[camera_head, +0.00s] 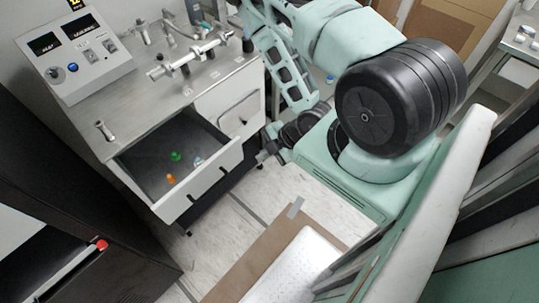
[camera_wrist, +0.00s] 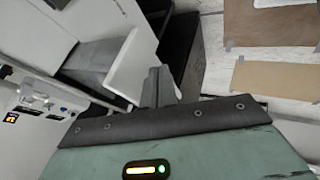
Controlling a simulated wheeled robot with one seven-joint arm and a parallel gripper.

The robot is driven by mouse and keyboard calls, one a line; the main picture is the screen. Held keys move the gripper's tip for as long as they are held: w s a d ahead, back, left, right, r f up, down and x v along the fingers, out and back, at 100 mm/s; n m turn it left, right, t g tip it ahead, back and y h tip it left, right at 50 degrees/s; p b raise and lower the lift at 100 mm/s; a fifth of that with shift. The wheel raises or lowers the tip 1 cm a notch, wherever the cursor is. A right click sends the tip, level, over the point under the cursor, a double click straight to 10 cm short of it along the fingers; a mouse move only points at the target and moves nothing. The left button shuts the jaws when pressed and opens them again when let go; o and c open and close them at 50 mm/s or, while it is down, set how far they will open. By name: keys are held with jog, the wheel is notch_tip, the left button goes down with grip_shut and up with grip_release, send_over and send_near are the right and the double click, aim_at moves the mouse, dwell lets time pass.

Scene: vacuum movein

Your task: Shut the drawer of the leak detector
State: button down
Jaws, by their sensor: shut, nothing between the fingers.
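The leak detector (camera_head: 100,85) is a white and grey cart with a control panel at the upper left of the head view. Its drawer (camera_head: 205,182) is pulled out, with several small green, orange and pale items inside. The drawer's white front also shows in the wrist view (camera_wrist: 134,66), with the grey inside to its left. My gripper (camera_head: 264,153) is shut and empty, just right of the drawer front's right end. In the wrist view, my fingers (camera_wrist: 159,82) are together close beside the front panel; I cannot tell whether they touch it.
A second, shut compartment front (camera_head: 240,115) is right of the open drawer. A dark cabinet (camera_head: 70,215) stands at the lower left, near the drawer. Brown cardboard (camera_head: 258,248) lies on the pale floor. Valves and pipes stand on the cart top.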

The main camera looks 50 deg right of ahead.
aim_at(201, 117)
jog(key=shift+w+a+f+p, duration=0.1)
jog(key=shift+w+a+f, duration=0.2)
jog(key=shift+w+f, duration=0.55)
jog(key=shift+w+a+f+p, duration=0.1)
jog(key=shift+w+a+f, duration=0.25)
jog(key=shift+w, duration=0.9)
jog(key=shift+w+a+f+p, duration=0.1)
jog(key=shift+w+a+f, duration=0.15)
jog(key=shift+w+f, duration=0.65)
jog(key=shift+w+r, duration=0.15)
jog(key=shift+r, duration=0.05)
jog(key=w+b, duration=0.4)
jog(key=w, duration=1.6)
jog(key=shift+w+b, duration=0.15)
jog(key=shift+b, duration=0.15)
jog(key=shift+w+r, duration=0.1)
jog(key=shift+w, duration=0.65)
jog(key=shift+r, duration=0.1)
